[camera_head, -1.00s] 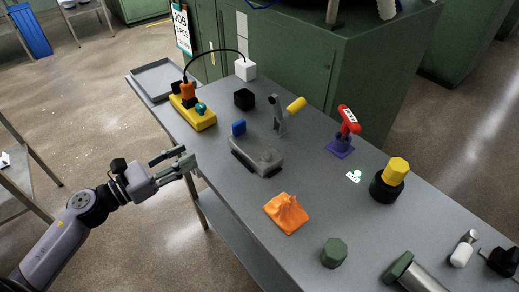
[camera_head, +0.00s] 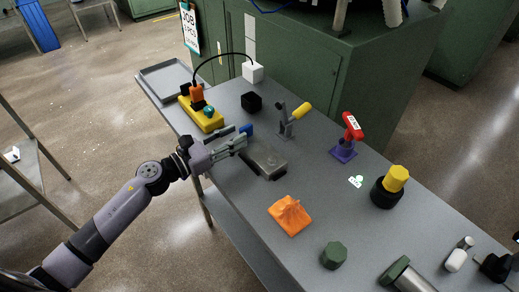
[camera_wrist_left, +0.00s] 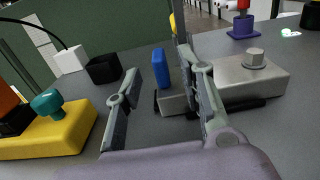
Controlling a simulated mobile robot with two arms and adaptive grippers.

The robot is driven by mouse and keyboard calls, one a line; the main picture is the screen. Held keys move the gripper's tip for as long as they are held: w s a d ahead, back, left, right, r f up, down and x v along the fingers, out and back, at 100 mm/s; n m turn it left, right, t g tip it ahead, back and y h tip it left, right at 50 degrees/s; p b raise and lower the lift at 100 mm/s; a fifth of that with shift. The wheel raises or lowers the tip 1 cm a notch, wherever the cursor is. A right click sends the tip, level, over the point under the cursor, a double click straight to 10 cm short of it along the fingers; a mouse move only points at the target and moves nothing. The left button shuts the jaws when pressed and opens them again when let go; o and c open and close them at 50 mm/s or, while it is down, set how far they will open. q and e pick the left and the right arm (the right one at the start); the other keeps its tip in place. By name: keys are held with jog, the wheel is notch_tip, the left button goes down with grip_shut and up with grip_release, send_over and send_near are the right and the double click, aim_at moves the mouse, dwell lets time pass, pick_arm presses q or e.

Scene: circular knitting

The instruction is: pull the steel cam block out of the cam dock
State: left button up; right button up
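A grey steel block (camera_head: 264,158), which looks like the cam block, sits low on dark rails on the bench. I cannot tell the dock's full outline. My left gripper (camera_head: 240,141) is open, at the block's left end near the blue tab; it shows in the wrist view (camera_wrist_left: 158,70). Its right finger hides part of the block. My right gripper is out of view.
A toggle clamp with yellow handle (camera_head: 302,109) stands behind the block. A black cube (camera_head: 251,102), a yellow box (camera_head: 203,118) with a teal knob, an orange piece (camera_head: 290,215) and a purple-based red tool (camera_head: 345,150) stand around. Bare bench lies right of the block.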

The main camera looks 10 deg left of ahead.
aim_at(240, 131)
pick_arm(q)
jog(key=x, duration=0.1)
jog(key=p+x, duration=0.1)
jog(key=x, duration=0.2)
jog(key=shift+r, duration=0.3)
jog(key=shift+w+d+f+p, duration=0.1)
jog(key=shift+w+d+p, duration=0.2)
jog(key=shift+w+p, duration=0.05)
jog(key=shift+c, duration=0.5)
jog(key=c, duration=0.5)
grip_shut()
